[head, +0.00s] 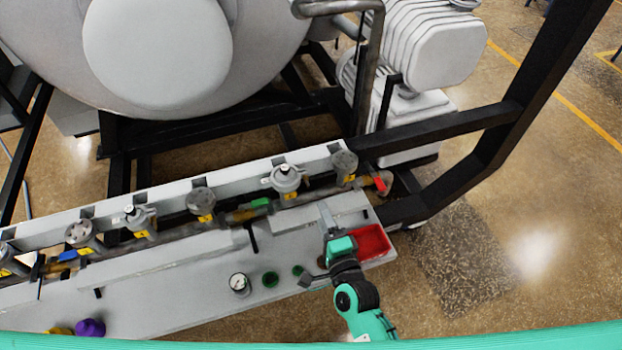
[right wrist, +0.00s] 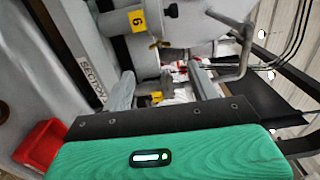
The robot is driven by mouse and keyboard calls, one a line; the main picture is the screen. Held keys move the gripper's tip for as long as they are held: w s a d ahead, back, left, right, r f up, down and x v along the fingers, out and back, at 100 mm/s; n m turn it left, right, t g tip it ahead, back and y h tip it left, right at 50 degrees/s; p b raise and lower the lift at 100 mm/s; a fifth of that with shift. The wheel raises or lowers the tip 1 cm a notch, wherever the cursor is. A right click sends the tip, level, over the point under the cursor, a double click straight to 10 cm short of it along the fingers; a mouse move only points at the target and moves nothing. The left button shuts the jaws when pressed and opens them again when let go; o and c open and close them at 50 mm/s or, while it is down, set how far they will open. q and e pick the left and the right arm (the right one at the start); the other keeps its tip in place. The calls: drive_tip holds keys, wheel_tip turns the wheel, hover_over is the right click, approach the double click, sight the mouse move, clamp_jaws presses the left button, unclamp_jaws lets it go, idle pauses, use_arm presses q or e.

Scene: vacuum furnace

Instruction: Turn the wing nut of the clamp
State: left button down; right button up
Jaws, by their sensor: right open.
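My right gripper (head: 326,213) is over the right end of the grey bench, pointing at the row of pipe fittings. In the right wrist view its two grey fingers (right wrist: 163,85) stand apart, with nothing held between them. Grey fittings with yellow tags lie beyond the fingers, one tag marked 6 (right wrist: 137,20). A round grey fitting (head: 283,179) and a dark capped fitting (head: 344,163) sit on the pipe row beyond the gripper. My left gripper is out of view.
A red tray (head: 372,243) sits at the bench's right end, close beside the gripper. A black frame (head: 470,175) rises at the right.

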sight(307, 181)
drive_tip(key=p+x, duration=0.3)
drive_tip(key=x, duration=0.9)
drive_tip(key=shift+w, duration=0.15)
